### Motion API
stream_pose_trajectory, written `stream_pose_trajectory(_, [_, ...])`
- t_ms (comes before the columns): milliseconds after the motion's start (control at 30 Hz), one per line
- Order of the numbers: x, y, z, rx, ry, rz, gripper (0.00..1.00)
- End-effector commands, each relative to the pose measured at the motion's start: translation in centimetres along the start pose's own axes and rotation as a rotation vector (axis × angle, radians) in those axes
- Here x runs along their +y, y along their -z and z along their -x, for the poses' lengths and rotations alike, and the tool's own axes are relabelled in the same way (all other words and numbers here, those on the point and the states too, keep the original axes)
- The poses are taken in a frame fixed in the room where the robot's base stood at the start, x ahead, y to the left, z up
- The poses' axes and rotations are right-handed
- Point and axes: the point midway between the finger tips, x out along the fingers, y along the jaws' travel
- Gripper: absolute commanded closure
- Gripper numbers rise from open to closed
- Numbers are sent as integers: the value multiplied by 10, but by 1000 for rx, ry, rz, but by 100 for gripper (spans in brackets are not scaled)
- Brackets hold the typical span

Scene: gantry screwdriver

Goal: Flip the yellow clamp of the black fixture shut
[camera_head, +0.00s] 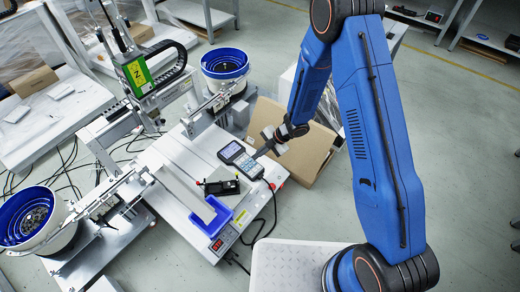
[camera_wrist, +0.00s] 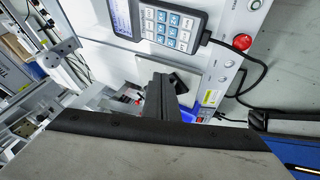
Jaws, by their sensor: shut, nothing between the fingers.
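The black fixture (camera_head: 222,187) sits on the white machine table, just behind the blue bin. In the wrist view my shut fingers (camera_wrist: 160,92) point away over the table. A dark piece beside them (camera_wrist: 179,85) may be part of the fixture, mostly hidden by the fingers.
A keypad pendant (camera_head: 240,160) lies close to my gripper, with its cable running off right. A blue bin (camera_head: 211,215) is at the table's front edge. A cardboard box (camera_head: 305,150) stands behind right. The gantry with the green screwdriver unit (camera_head: 138,75) rises at left.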

Motion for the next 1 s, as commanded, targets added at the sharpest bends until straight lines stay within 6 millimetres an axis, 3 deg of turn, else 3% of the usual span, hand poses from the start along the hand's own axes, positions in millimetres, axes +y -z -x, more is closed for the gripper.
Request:
stream_pose_trajectory(233, [14, -5, 21, 0, -1, 0, 100])
stream_pose_trajectory(867, [16, -6, 24, 0, 0, 0, 100])
stream_pose_trajectory(1000, [23, -10, 36, -31, -17, -16, 100])
